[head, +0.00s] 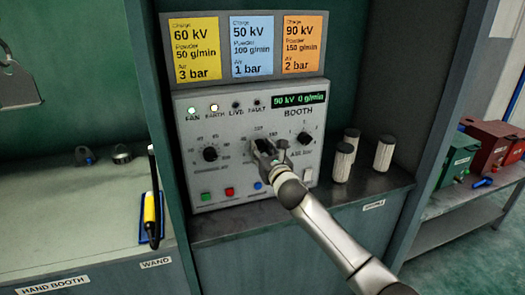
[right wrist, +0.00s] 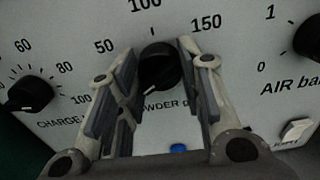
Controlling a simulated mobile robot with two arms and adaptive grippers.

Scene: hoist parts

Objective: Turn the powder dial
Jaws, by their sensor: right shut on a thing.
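The powder dial (right wrist: 160,68) is a black knob in the middle of the booth panel (head: 222,112), between the charge dial and the air dial. Its printed scale shows 50, 100 and 150 in the right wrist view. My right gripper (head: 265,150) reaches it from the front, its two fingers on either side of the knob, shut on it. The fingers and wrist hide most of the dial in the head view. The panel display (head: 299,100) reads 90 kV and 0 g/min. My left gripper is not in view.
The charge dial (head: 210,153) and the air dial (head: 304,138) flank the powder dial. Coloured setting cards (head: 252,46) hang above. Green, red and blue buttons line the panel's bottom. White ribbed cylinders (head: 384,153) stand on the ledge at right.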

